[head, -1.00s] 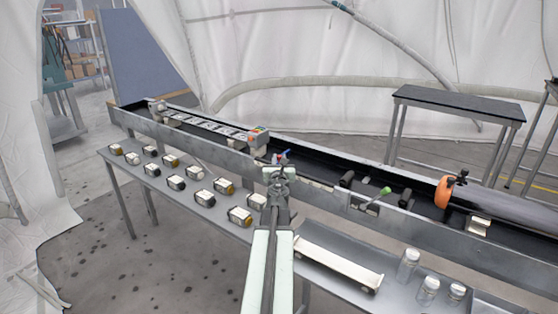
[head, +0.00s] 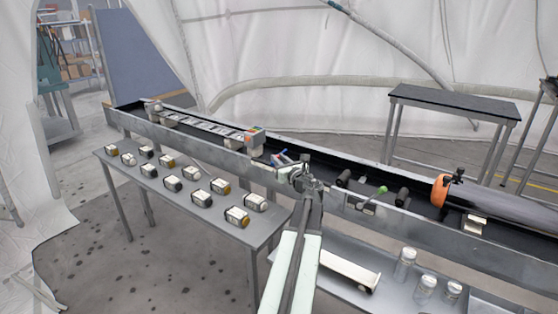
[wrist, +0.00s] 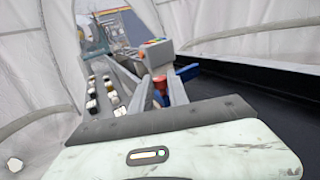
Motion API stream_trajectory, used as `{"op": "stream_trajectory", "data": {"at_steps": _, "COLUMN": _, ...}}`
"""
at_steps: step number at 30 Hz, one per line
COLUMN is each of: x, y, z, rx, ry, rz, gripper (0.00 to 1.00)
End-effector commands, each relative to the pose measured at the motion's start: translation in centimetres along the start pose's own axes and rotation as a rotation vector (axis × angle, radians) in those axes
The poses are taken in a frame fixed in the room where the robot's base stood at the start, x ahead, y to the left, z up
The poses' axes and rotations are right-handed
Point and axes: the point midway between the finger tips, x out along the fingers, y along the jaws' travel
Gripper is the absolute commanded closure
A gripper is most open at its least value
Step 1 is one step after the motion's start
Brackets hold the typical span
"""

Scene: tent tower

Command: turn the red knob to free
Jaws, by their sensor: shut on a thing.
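In the wrist view the red knob (wrist: 160,84) sits between the two pale fingers of my gripper (wrist: 159,78), which is shut on it. A blue part (wrist: 187,73) stands just right of the fingers. In the head view my gripper (head: 303,177) is at the near wall of the long trough, and it hides most of the knob. The blue part (head: 279,158) shows just left of it. I cannot read which position the knob is at.
The long metal trough (head: 400,220) runs across the view. A lower shelf (head: 180,205) holds several small jars. A green-tipped lever (head: 375,199), an orange ring (head: 440,190) and glass vials (head: 404,264) lie to the right. A dark table (head: 455,103) stands behind.

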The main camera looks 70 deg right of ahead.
Motion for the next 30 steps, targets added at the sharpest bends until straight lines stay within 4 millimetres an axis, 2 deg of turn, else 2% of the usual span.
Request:
{"op": "stream_trajectory", "data": {"at_steps": 7, "x": 0.12, "y": -0.16, "z": 0.05, "rx": 0.000, "ry": -0.001, "rz": 0.060, "gripper": 1.00}}
{"op": "stream_trajectory", "data": {"at_steps": 19, "x": 0.10, "y": -0.12, "z": 0.08, "rx": 0.001, "ry": -0.002, "rz": 0.068, "gripper": 1.00}}
{"op": "stream_trajectory", "data": {"at_steps": 20, "x": 0.10, "y": -0.12, "z": 0.08, "rx": 0.001, "ry": -0.002, "rz": 0.068, "gripper": 0.77}}
{"op": "stream_trajectory", "data": {"at_steps": 22, "x": 0.11, "y": -0.12, "z": 0.08, "rx": 0.001, "ry": -0.002, "rz": 0.068, "gripper": 0.58}}
{"op": "stream_trajectory", "data": {"at_steps": 30, "x": 0.10, "y": -0.13, "z": 0.06, "rx": 0.001, "ry": -0.001, "rz": 0.067, "gripper": 0.58}}
